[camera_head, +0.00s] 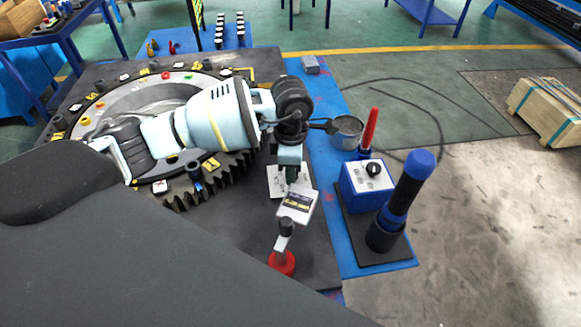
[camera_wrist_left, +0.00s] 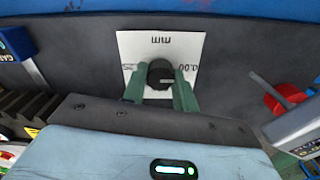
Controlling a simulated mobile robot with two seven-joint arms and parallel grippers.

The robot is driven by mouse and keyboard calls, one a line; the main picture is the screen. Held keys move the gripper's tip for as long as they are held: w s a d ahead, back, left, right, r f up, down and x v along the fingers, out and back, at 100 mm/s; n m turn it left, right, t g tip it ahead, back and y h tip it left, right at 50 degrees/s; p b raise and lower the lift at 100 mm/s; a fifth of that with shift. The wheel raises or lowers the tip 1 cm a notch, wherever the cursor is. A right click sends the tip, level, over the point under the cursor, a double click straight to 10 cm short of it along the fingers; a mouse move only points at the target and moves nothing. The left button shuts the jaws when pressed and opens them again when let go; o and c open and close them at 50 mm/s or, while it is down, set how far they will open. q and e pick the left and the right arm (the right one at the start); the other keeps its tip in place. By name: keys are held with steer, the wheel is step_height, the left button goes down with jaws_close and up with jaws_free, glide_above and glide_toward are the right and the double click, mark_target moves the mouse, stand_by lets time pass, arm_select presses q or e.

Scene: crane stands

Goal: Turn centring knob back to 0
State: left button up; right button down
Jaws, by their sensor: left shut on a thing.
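The centring knob is a small round black knob (camera_wrist_left: 160,74) on a white square plate (camera_wrist_left: 178,42) in the left wrist view. The plate reads "mm" and "0.00", upside down there; the marking on the other side is partly hidden. A thin pale line on the knob seems to point toward the 0.00 side. My left gripper (camera_wrist_left: 160,92) has its green fingers on both sides of the knob, shut on it. In the head view my left gripper (camera_head: 291,174) points down at the white plate (camera_head: 274,185), and the knob is hidden. My right gripper is not in view.
Right beside the plate a grey gauge box (camera_head: 298,206) stands near a red-based stand (camera_head: 281,263). A toothed ring (camera_head: 215,180) lies left. A blue box with black knob (camera_head: 355,192), blue cylinder (camera_head: 410,185), red handle (camera_head: 369,128) and metal cup (camera_head: 346,132) stand to the right.

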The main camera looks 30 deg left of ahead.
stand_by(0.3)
arm_select(q)
steer(key=o, duration=1)
steer(key=shift+c, duration=0.2)
steer(key=shift+r, duration=3.95)
